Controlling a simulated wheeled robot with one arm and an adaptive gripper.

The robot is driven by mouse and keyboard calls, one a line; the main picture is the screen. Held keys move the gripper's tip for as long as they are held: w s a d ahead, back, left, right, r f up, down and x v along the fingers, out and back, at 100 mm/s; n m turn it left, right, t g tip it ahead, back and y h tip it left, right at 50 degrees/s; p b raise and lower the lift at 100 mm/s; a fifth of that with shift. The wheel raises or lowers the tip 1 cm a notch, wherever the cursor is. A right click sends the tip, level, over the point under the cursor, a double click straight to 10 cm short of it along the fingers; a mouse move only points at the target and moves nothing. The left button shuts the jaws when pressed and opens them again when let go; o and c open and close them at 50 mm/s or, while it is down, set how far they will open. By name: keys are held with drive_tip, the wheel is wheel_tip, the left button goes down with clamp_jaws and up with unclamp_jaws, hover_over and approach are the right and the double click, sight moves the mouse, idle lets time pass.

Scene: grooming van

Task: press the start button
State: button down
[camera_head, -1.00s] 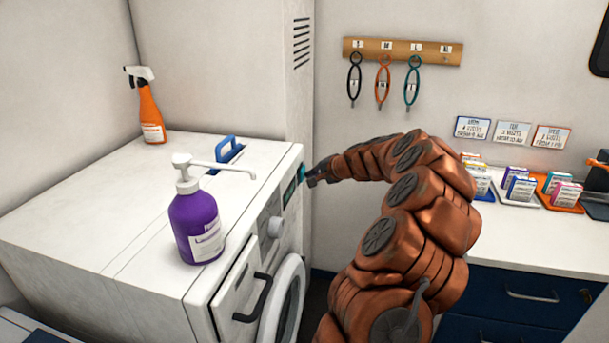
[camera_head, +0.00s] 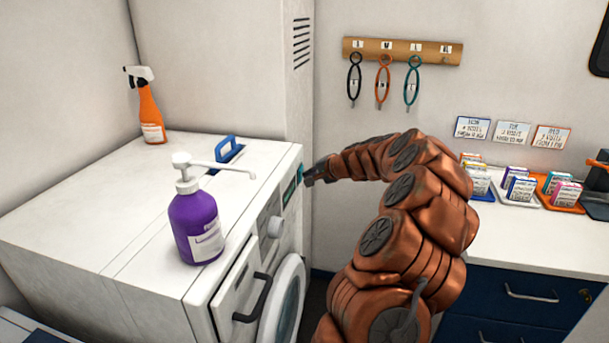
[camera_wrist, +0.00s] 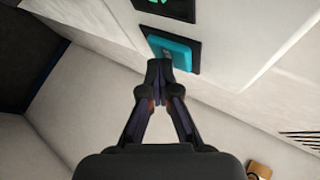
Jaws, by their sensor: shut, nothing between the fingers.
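The start button appears to be the teal rectangular button (camera_wrist: 180,50) in a dark frame on the washer's front panel in the wrist view. A small part of it shows in the head view (camera_head: 300,172), near the panel's far end. My gripper (camera_wrist: 159,66) is shut and empty. Its fingertips are at the button's lower edge in the wrist view, overlapping it in the picture. I cannot tell whether they touch it. In the head view my gripper (camera_head: 307,179) is right beside the panel. The white washer (camera_head: 130,215) has a dark display (camera_head: 289,191) beside the button.
A wall rack (camera_head: 402,51) holds several loops. A counter (camera_head: 530,240) with small boxes lies at right. The wall is close behind my gripper.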

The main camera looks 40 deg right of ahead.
drive_tip(key=shift+s+d, duration=0.45)
drive_tip(key=shift+s, duration=0.35)
drive_tip(key=s+d, duration=0.1)
drive_tip(key=s, duration=0.1)
drive_tip(key=s+d+b, duration=0.1)
drive_tip(key=s+d, duration=0.1)
idle(0.5)
idle(1.5)
